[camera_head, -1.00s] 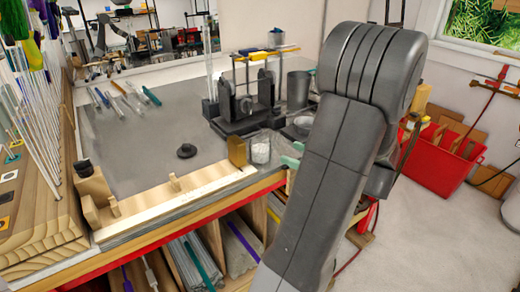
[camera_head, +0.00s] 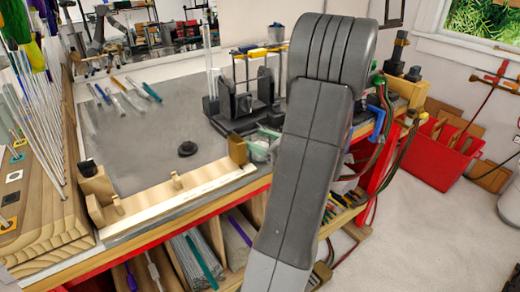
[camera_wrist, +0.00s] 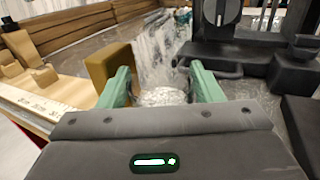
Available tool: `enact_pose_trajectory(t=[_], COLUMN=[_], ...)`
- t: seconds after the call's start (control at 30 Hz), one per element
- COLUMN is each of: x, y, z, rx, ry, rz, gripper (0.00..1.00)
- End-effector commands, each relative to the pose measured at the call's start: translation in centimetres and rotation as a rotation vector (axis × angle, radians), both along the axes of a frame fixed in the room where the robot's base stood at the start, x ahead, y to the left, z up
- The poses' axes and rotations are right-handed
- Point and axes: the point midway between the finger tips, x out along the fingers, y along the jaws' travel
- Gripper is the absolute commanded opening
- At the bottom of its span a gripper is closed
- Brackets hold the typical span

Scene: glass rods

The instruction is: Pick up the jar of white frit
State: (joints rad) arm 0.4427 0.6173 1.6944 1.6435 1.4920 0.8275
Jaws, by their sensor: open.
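The jar of white frit (camera_wrist: 160,60) is a clear glass vessel with white grains low in it. In the wrist view it stands just ahead of and between the two green fingertips of my gripper (camera_wrist: 162,85). The fingers are open, one on each side of the jar; I cannot tell whether they touch it. In the head view the jar (camera_head: 259,153) shows at the bench's front right, partly hidden by a green fingertip and my arm. My gripper's body is mostly hidden behind my arm there.
A brown wooden block (camera_wrist: 109,68) stands close left of the jar. A black fixture (camera_wrist: 225,50) stands close behind and to the right. A wooden ruler strip (camera_head: 180,198) runs along the bench's front edge. The grey bench middle (camera_head: 150,145) is mostly clear, with a small black knob (camera_head: 187,149).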

Motion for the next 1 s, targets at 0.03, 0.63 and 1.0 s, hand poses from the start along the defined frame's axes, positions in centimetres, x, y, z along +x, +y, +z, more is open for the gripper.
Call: enact_pose_trajectory(t=[0.03, 0.63, 1.0], x=[0.0, 0.0, 0.0], y=[0.0, 0.0, 0.0], z=[0.0, 0.5, 6.3], rx=[0.000, -0.001, -0.004], ry=[0.000, -0.004, -0.008], rz=[0.000, 0.000, 0.000], gripper=[0.59, 0.23, 0.23])
